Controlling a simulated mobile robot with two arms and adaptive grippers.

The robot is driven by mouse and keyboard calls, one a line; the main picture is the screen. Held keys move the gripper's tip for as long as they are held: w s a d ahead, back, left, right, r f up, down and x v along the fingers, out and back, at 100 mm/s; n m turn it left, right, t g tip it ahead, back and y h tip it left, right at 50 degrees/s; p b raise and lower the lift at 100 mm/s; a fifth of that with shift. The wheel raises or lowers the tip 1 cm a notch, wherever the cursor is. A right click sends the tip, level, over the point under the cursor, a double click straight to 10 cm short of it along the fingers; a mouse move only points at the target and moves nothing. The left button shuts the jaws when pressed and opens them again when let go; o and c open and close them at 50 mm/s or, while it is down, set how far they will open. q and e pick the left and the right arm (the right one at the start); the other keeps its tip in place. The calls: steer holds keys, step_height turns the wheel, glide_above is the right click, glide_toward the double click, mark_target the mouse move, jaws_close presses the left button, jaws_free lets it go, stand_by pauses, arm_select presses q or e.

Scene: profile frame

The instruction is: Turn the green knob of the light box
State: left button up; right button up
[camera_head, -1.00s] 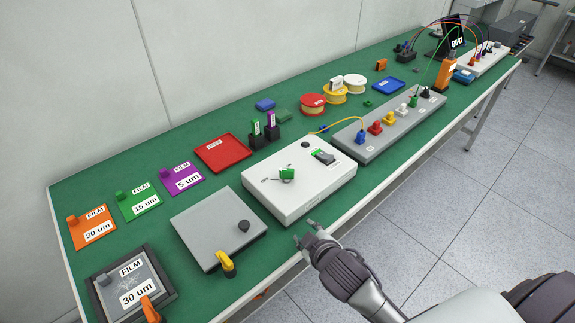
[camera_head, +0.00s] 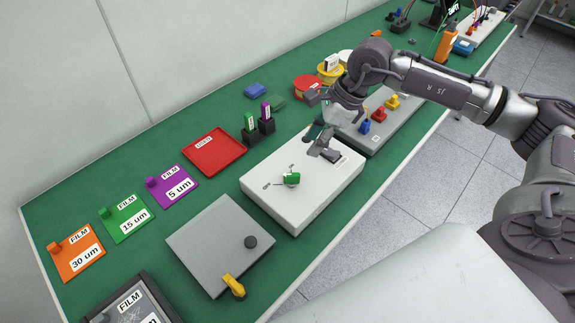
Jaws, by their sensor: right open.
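The light box (camera_head: 270,184) is a white box on the green table, with the green knob (camera_head: 291,179) on its top face. The knob stands uncovered, with a small metal pointer beside it. My right gripper (camera_head: 319,123) is open and empty above the far end of the box, up and to the right of the knob, not touching it. It partly hides the dark switch (camera_head: 331,155) on the box's far end. My left gripper is not in view.
A grey plate (camera_head: 205,245) with a black knob and a yellow lever stands left of the box. A red tray (camera_head: 214,152), film plates (camera_head: 125,218) and a long grey terminal box (camera_head: 384,128) lie around. The terminal box is partly behind my arm.

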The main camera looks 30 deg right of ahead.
mark_target(292, 174)
steer(key=p+x, duration=0.3)
steer(key=x, duration=0.9)
steer(key=shift+f, duration=0.25)
steer(key=shift+a+f, duration=0.15)
steer(key=shift+f, duration=0.35)
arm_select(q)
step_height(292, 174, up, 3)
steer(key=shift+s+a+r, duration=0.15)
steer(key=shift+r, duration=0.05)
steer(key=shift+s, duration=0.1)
arm_select(e)
jaws_close()
